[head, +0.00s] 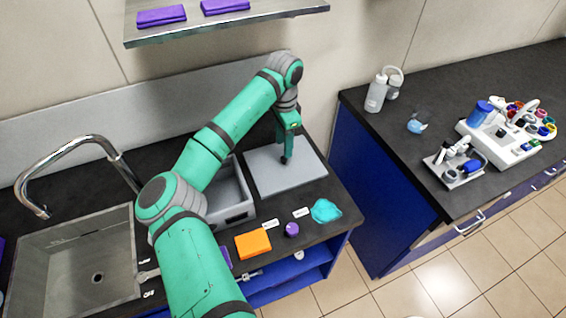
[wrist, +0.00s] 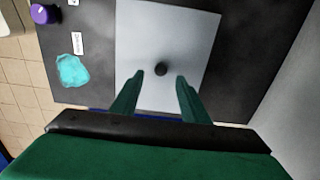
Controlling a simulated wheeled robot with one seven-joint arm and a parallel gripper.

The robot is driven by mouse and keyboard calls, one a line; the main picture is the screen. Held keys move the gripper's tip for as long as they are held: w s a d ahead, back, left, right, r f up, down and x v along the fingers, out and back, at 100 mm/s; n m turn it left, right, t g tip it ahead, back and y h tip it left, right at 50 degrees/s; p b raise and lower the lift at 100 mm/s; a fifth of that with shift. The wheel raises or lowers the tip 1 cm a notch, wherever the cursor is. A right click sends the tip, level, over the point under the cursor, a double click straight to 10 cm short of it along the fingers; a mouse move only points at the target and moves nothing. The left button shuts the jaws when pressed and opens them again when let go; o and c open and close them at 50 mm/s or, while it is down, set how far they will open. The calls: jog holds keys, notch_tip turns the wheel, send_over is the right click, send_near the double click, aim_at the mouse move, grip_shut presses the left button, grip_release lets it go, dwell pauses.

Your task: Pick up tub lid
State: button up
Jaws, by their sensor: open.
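The tub lid (head: 262,172) is a flat light grey rectangular plate lying on the dark counter. It also shows in the wrist view (wrist: 190,40), with a small round black knob (wrist: 161,69) at its middle. My gripper (head: 286,158) is over the lid, pointing down. In the wrist view my gripper (wrist: 159,76) has its two green fingers apart, one on each side of the knob in the picture. Nothing is between the fingers that I can see held. The height of the fingertips above the lid is hard to tell.
A grey tub (head: 233,213) stands left of the lid, partly behind my arm. An orange block (head: 252,244), a purple round item (head: 291,230) and a teal cloth (head: 326,210) lie along the front edge. A sink (head: 85,265) is at the left. A shelf (head: 270,20) hangs above.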

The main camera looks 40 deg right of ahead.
aim_at(284, 162)
jog(key=shift+w+f, duration=0.1)
jog(key=shift+f, duration=2.9)
jog(key=shift+d, duration=0.1)
grip_shut()
